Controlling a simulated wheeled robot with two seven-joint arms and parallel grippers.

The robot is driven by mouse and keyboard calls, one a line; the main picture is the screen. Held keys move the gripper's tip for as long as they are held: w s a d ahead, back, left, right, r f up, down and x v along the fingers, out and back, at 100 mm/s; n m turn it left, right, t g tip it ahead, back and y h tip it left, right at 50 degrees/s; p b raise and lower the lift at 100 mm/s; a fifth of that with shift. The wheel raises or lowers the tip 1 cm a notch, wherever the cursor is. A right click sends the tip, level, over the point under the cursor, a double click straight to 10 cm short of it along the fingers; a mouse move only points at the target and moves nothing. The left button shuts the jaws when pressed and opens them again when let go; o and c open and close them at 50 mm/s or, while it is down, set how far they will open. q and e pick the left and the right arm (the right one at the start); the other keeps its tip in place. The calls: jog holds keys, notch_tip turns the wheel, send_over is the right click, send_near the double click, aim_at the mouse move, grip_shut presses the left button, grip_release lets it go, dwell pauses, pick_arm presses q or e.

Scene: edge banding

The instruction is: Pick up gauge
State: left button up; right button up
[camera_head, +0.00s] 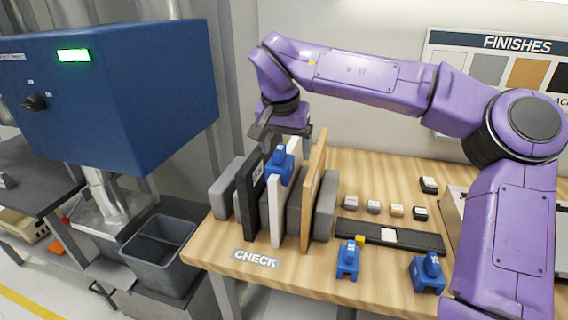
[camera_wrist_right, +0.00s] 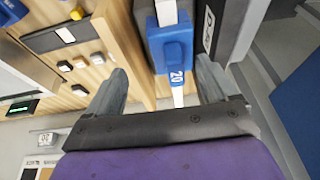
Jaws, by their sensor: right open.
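A blue gauge (camera_head: 280,167) sits over the top edge of a white panel (camera_head: 276,212) in the rack on the wooden table. The right wrist view shows this gauge (camera_wrist_right: 172,45) with a white "20" on it. My right gripper (camera_head: 283,138) is open just above the gauge. In the right wrist view my open right gripper (camera_wrist_right: 162,80) has one finger to each side of the gauge's line, with nothing held between them. Two other blue gauges stand on the table, one near the front (camera_head: 347,262) and one further right (camera_head: 427,273). My left gripper is out of view.
A black panel (camera_head: 250,190) and a wooden panel (camera_head: 313,190) stand upright close beside the white one, between grey blocks. Small sample blocks (camera_head: 374,207) and a black strip (camera_head: 410,239) lie to the right. A grey bin (camera_head: 160,245) is at left.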

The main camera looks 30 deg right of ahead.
aim_at(278, 156)
jog(key=w+f, duration=0.2)
jog(key=f, duration=0.1)
jog(key=w+f, duration=0.1)
jog(key=shift+w+d+f, duration=0.2)
jog(key=shift+w+f, duration=0.15)
jog(key=shift+f, duration=0.05)
jog(key=shift+s+d+r, duration=0.1)
jog(key=shift+s+r, duration=0.1)
jog(key=shift+s, duration=0.3)
jog(key=shift+s+r, duration=0.15)
jog(key=shift+s, duration=0.1)
jog(key=c, duration=0.9)
jog(key=shift+w+a, duration=0.2)
jog(key=shift+w, duration=0.05)
jog(key=c, duration=0.4)
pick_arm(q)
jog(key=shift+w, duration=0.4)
pick_arm(e)
jog(key=shift+s, duration=0.1)
